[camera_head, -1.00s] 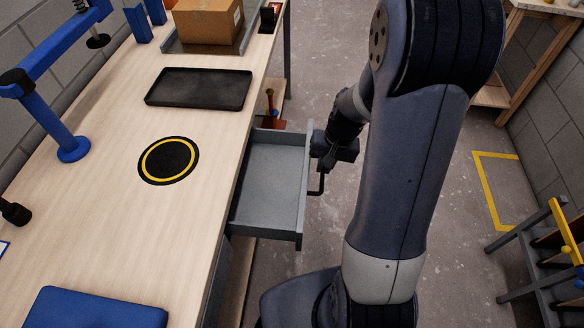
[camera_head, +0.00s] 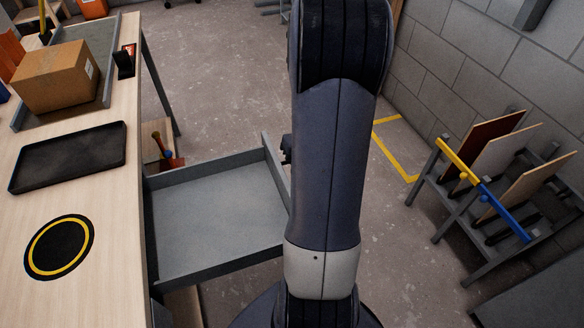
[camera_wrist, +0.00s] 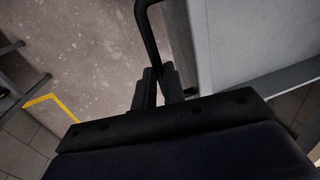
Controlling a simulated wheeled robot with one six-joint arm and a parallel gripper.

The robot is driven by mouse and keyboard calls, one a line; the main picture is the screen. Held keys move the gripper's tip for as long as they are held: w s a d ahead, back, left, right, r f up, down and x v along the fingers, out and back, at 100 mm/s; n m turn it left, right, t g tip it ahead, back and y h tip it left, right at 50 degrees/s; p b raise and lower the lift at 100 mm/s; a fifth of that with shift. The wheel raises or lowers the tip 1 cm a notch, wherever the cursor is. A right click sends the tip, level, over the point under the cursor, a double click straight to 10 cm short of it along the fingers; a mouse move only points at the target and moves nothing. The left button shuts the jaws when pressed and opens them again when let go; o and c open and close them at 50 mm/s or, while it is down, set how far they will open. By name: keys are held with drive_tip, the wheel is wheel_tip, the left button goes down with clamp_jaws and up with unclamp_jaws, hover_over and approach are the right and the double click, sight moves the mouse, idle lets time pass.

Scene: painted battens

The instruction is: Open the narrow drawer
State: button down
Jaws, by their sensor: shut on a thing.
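The narrow drawer (camera_head: 215,210) is a grey, empty tray pulled well out from under the workbench (camera_head: 75,200). In the head view its front edge is partly hidden behind my arm. In the wrist view the drawer (camera_wrist: 245,50) is at the upper right, with its black bar handle (camera_wrist: 150,35) on its front. My gripper (camera_wrist: 160,80) is shut on the handle; in the head view it is mostly hidden behind my arm.
A black tray (camera_head: 70,157), a round black and yellow mat (camera_head: 58,247) and a cardboard box (camera_head: 55,75) are on the bench. A rack with boards (camera_head: 495,175) stands at the right by the wall. Floor (camera_head: 215,75) beyond the drawer is open.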

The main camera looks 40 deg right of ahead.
drive_tip(key=c, duration=1.5)
unclamp_jaws()
wheel_tip(320, 180, up, 11)
drive_tip(key=d, duration=0.2)
drive_tip(key=shift+s+f+p, duration=0.15)
drive_tip(key=shift+s+p, duration=0.15)
drive_tip(key=shift+p, duration=0.05)
drive_tip(key=shift+a+f, duration=0.1)
drive_tip(key=f, duration=0.3)
drive_tip(key=a+f, duration=0.1)
drive_tip(key=f, duration=0.3)
drive_tip(key=a+f, duration=0.1)
drive_tip(key=f, duration=0.2)
drive_tip(key=shift+w+f+b, duration=0.3)
drive_tip(key=shift+b, duration=0.05)
drive_tip(key=shift+w+a, duration=0.15)
drive_tip(key=shift+a, duration=0.1)
drive_tip(key=shift+r, duration=0.1)
